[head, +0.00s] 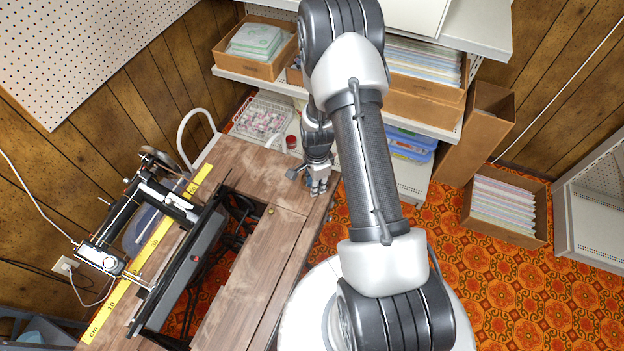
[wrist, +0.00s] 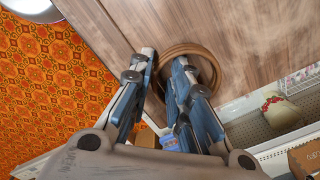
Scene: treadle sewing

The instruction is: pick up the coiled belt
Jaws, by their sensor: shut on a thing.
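The coiled belt (wrist: 192,48) is a brown ring lying at the edge of the wooden table in the wrist view. My gripper (wrist: 163,58) has its two fingers on either side of the coil's left part and is shut on it. The rest of the coil shows to the right of the fingers, and its lower part is partly hidden by them. In the head view my gripper (head: 318,187) is low at the table's right back corner, and I cannot make out the belt there.
The wooden table (head: 262,270) holds a sewing machine (head: 150,210) and a yellow ruler (head: 150,250) at the left. A red-lidded jar (head: 291,142) and a tray of small items (head: 263,118) stand behind my gripper. Shelves with boxes rise at the back.

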